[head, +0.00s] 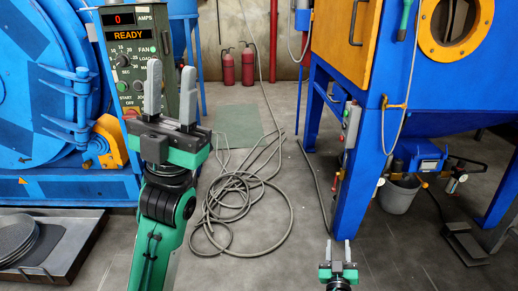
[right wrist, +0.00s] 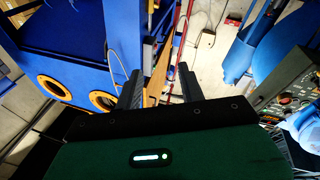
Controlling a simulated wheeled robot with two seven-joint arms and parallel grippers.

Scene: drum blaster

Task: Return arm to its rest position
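My left gripper (head: 170,80) is raised upright in front of the control panel (head: 130,50) in the head view. Its two grey fingers are apart with nothing between them, and it hides the panel's lower part. My right gripper (head: 339,246) is low at the bottom edge, right of centre. Its fingers point up and are apart and empty. The right wrist view also shows the right gripper (right wrist: 158,82) with a gap between its fingers. Most of my right arm is out of view.
A blue drum machine (head: 45,80) stands at the left, with dark discs on a tray (head: 75,250) below. A blue cabinet (head: 350,190) with orange-rimmed ports stands at the right, near a grey bucket (head: 397,196). A coiled hose (head: 240,200) lies on the floor between them. Red extinguishers (head: 228,68) stand behind.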

